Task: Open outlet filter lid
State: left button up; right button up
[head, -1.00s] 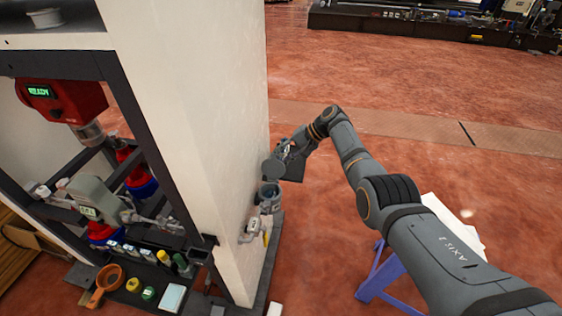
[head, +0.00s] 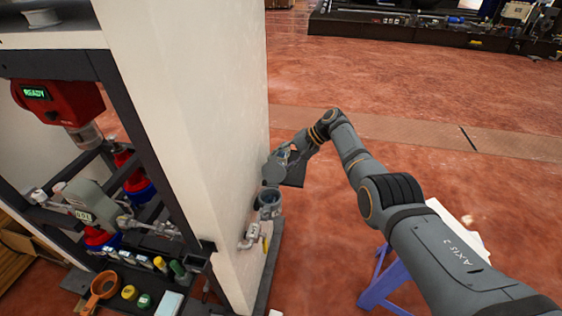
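The outlet filter (head: 268,203) is a grey cup-shaped housing on the right side of the white cabinet, low down. A round grey lid (head: 274,171) stands tilted up above it, apart from the cup's open top. My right gripper (head: 283,160) is at the lid, at the end of the arm from the right. Its fingers are small and partly hidden by the lid, so I cannot tell whether they are shut on it. A dark flat plate (head: 295,172) shows just right of the gripper. My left gripper is not in view.
The white cabinet (head: 185,120) stands close left of the gripper. A small valve (head: 250,236) sits below the filter. A red unit reading READY (head: 58,98) hangs inside the frame. Open red floor lies beyond.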

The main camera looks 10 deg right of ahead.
jog(key=shift+r, duration=0.1)
jog(key=w+v, duration=0.1)
jog(key=v, duration=1)
jog(key=shift+s+d+r, duration=0.3)
jog(key=shift+s+d, duration=0.05)
jog(key=shift+s, duration=0.15)
